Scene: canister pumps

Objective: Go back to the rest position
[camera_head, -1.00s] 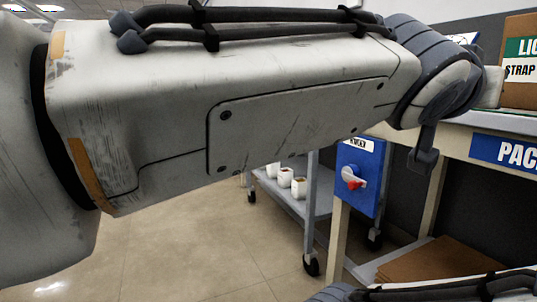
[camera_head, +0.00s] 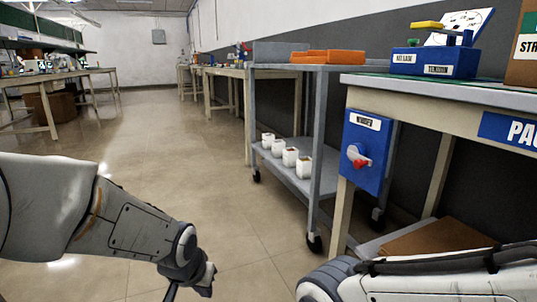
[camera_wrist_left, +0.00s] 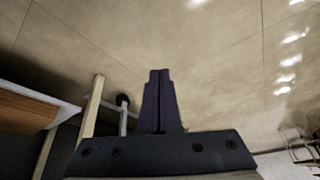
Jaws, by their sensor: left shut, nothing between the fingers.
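My left arm comes in low at the left of the head view. Its gripper (camera_head: 188,290) hangs at the bottom edge, partly cut off, over bare floor. In the left wrist view my left gripper (camera_wrist_left: 160,76) has its two dark fingers together, with nothing between them and floor beyond. My right arm shows at the lower right of the head view, in front of the workbench. My right gripper is not in the frame.
A workbench (camera_head: 440,90) with a blue switch box (camera_head: 367,150) with a red knob stands at the right. A grey cart (camera_head: 320,190) with several white cups on its lower shelf and an orange tray (camera_head: 328,57) on top stands beside it. The aisle floor (camera_head: 190,150) is clear.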

